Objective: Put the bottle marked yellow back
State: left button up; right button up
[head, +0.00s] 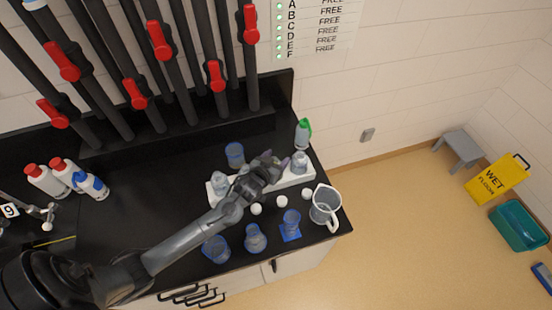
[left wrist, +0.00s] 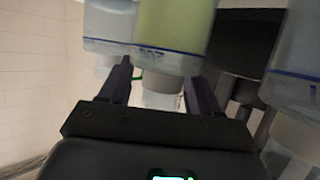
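My left gripper (head: 276,162) is over the middle of a white rack (head: 288,182) on the black bench. In the left wrist view its two fingers (left wrist: 162,88) are apart. A bottle with yellow-green content (left wrist: 175,28) shows beyond and between them, its pale narrow end toward the gap; I see no finger touching it. In the head view the arm hides that part of the rack. Clear bottles stand at the rack's left (head: 219,182) and right (head: 299,163). No yellow mark is legible. My right gripper is not in view.
White caps (head: 257,209), blue-tinted beakers (head: 256,238) and a clear jug (head: 325,206) stand in front of the rack. A green-capped bottle (head: 303,134) is behind its right end. Dark pipes with red tap handles (head: 158,40) line the back. Red-capped bottles (head: 46,180) stand left.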

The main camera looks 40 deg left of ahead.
pick_arm(q)
jog(key=shift+r, duration=0.2)
jog(key=v, duration=1.2)
jog(key=shift+s, duration=0.1)
dwell(0.3)
